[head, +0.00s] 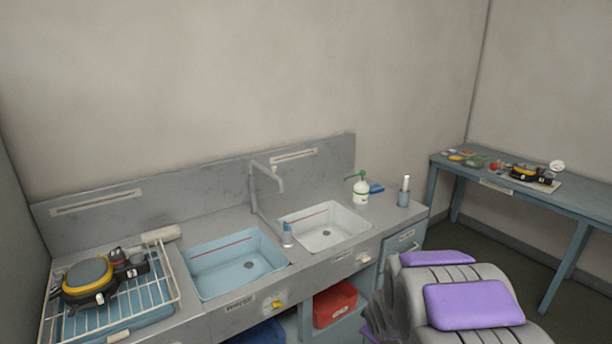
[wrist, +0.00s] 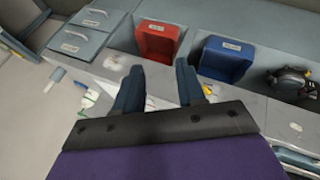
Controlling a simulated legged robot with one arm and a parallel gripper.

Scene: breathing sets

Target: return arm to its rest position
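My gripper (wrist: 160,82) shows in the wrist view with its two dark blue fingers spread apart. I see nothing held between them. Part of my own arm, grey with purple pads (head: 472,304), fills the lower right of the head view, in front of the counter's right end. The gripper's fingers cannot be made out in the head view.
A grey counter (head: 205,222) holds a blue basin (head: 238,266), a white basin (head: 325,230), a tap (head: 262,190), and a rack (head: 160,290) with a yellow-black breathing set (head: 88,278). A red bin (head: 335,305) sits below. A blue table (head: 530,194) stands right; floor shows between.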

